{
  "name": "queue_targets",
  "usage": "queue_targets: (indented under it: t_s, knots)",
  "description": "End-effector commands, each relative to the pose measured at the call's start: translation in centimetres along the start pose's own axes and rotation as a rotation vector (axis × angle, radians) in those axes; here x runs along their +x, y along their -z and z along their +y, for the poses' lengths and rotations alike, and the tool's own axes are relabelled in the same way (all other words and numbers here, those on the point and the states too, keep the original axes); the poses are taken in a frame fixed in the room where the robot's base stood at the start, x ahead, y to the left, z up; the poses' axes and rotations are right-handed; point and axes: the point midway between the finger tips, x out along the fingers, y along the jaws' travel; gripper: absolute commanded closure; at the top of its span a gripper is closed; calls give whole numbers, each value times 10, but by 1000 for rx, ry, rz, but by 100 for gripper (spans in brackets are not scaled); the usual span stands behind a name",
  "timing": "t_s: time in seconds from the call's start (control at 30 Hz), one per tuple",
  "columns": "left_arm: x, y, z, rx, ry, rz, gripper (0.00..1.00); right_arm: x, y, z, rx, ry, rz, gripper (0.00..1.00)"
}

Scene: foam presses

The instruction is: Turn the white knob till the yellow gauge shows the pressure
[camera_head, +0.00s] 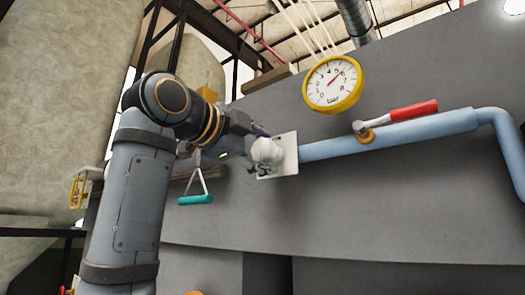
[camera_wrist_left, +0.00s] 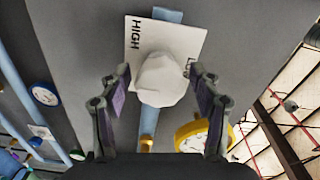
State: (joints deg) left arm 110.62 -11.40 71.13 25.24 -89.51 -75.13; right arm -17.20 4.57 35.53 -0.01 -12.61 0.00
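The white knob (camera_head: 267,151) sits on a white plate (camera_head: 290,155) on the grey wall. In the left wrist view the knob (camera_wrist_left: 163,80) is faceted and the plate (camera_wrist_left: 190,40) reads HIGH. My left gripper (camera_head: 250,147) is right at the knob. In the left wrist view its fingers (camera_wrist_left: 158,76) are open, one on each side of the knob, with gaps visible. The gauge (camera_wrist_left: 188,138) is partly hidden by a finger in the wrist view. My right gripper is not in view.
A blue pipe (camera_head: 395,135) runs right from the plate and carries a red-handled valve lever (camera_head: 412,111). A teal pull handle (camera_head: 195,200) hangs below my left arm. The wall below the pipe is clear.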

Motion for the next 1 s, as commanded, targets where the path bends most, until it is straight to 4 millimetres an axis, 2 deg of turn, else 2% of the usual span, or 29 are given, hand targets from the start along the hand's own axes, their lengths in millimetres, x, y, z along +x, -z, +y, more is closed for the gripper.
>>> queue_targets:
  t_s: [0.27,0.37,0.8,1.0]
  knots:
    - [0,0,0,0,0,0,33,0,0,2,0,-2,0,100]
    - [-8,0,-1,0,2,-1,33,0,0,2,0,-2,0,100]
    - [-103,0,0,1,3,-2,33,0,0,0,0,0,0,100]
    - [-120,0,0,1,0,0,33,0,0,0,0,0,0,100]
